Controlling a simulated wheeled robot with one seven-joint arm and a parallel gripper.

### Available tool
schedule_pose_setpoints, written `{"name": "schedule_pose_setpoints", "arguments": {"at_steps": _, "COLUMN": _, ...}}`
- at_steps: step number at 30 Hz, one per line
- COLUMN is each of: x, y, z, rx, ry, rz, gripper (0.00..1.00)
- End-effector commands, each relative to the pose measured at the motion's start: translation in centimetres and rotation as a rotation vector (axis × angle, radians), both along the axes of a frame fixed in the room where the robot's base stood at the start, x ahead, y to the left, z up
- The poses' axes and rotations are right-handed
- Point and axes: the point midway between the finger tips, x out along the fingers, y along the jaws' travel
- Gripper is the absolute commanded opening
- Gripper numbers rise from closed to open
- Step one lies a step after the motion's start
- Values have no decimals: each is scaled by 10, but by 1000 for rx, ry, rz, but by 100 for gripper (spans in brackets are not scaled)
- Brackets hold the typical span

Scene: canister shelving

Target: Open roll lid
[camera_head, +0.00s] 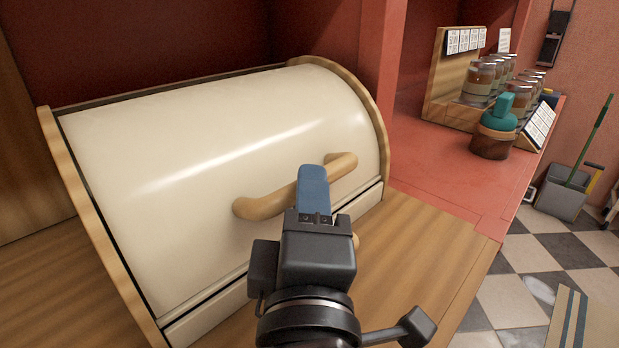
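The cream roll lid (205,150) of a bread-box-like case is down, with a narrow dark gap along its lower edge. A tan wooden bar handle (262,206) runs across its front. My gripper (313,188) is in front of the lid, at the handle. One blue finger shows and crosses over the middle of the handle, hiding that part of it. The other finger is hidden, so I cannot tell whether the handle is between the fingers or touched.
Wooden side panels (98,232) frame the lid. A small tan knob (355,241) shows partly behind my gripper. The wooden counter (425,250) is bare at right. A teal-topped jar (495,135) and several glass jars (484,80) stand on the red shelf (440,160) beyond.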

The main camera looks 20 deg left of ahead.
Motion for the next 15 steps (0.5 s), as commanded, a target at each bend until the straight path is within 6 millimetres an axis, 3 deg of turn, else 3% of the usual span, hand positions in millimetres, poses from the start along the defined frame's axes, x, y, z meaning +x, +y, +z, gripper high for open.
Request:
{"name": "schedule_pose_setpoints", "arguments": {"at_steps": 6, "x": 20, "y": 9, "z": 4, "rx": -1, "ry": -1, "rz": 1, "gripper": 33}}
{"name": "schedule_pose_setpoints", "arguments": {"at_steps": 15, "x": 23, "y": 11, "z": 3, "rx": -1, "ry": 0, "rz": 0, "gripper": 33}}
